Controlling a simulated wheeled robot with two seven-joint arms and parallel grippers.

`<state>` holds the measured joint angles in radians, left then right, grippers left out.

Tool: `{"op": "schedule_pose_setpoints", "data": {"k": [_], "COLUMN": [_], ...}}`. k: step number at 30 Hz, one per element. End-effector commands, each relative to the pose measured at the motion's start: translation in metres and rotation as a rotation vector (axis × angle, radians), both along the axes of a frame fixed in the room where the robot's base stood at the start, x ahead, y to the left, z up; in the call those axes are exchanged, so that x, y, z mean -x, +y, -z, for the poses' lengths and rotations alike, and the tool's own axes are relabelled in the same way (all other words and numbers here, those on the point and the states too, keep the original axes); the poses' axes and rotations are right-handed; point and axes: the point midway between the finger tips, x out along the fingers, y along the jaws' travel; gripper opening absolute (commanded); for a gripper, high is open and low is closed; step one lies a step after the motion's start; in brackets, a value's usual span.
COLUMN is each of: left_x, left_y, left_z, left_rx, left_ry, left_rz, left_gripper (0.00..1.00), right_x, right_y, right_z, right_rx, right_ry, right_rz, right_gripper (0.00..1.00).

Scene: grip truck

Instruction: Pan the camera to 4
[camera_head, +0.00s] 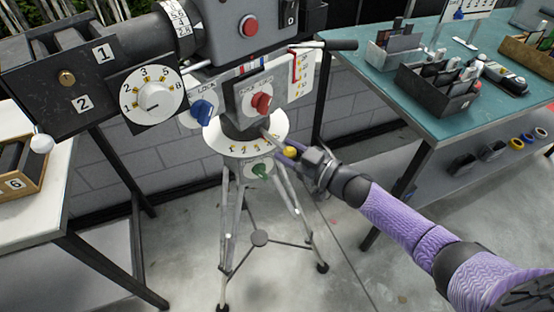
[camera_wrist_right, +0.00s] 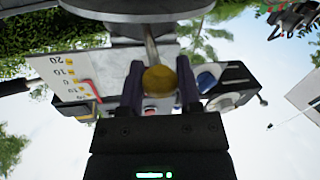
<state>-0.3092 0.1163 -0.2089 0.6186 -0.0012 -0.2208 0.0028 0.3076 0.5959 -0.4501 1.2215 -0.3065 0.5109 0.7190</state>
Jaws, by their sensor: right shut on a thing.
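The camera (camera_head: 225,40) sits on a tripod (camera_head: 232,210) in the middle of the head view. Below its head is a white pan dial (camera_head: 226,143) with yellow numbers, too small to read surely. A pan handle with a yellow knob (camera_head: 290,152) sticks out at the front right of the dial. My right gripper (camera_head: 300,157) is at this knob. In the right wrist view, the yellow knob (camera_wrist_right: 160,79) sits between the two fingers of my right gripper (camera_wrist_right: 160,92), which are shut on it. My left gripper is in neither view.
A red knob (camera_head: 261,103), a blue knob (camera_head: 202,111) and a green knob (camera_head: 260,170) are close to the dial. A white table (camera_head: 40,226) stands left. A teal table (camera_head: 395,110) with black bins (camera_head: 440,85) stands right. Open floor lies below my right arm.

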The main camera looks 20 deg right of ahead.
Motion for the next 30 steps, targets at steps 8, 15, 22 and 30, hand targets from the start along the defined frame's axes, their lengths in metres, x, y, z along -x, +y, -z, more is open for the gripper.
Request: {"op": "schedule_pose_setpoints", "data": {"k": [8,15,22,30], "left_x": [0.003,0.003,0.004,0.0], "left_y": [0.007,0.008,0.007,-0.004], "left_z": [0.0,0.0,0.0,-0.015], "left_rx": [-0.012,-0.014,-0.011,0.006], "left_ry": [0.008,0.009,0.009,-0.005], "left_rz": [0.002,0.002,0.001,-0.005], "left_gripper": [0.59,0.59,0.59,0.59], "right_x": [0.0,0.0,0.001,0.043], "right_y": [-0.002,-0.001,-0.002,-0.029], "right_z": [0.0,0.0,0.0,-0.002], "right_rx": [-0.002,-0.002,-0.002,0.001], "right_ry": [0.003,0.003,0.003,0.007], "right_rz": [-0.008,-0.008,-0.008,-0.007], "right_gripper": [0.0,0.78,0.78,0.78]}}
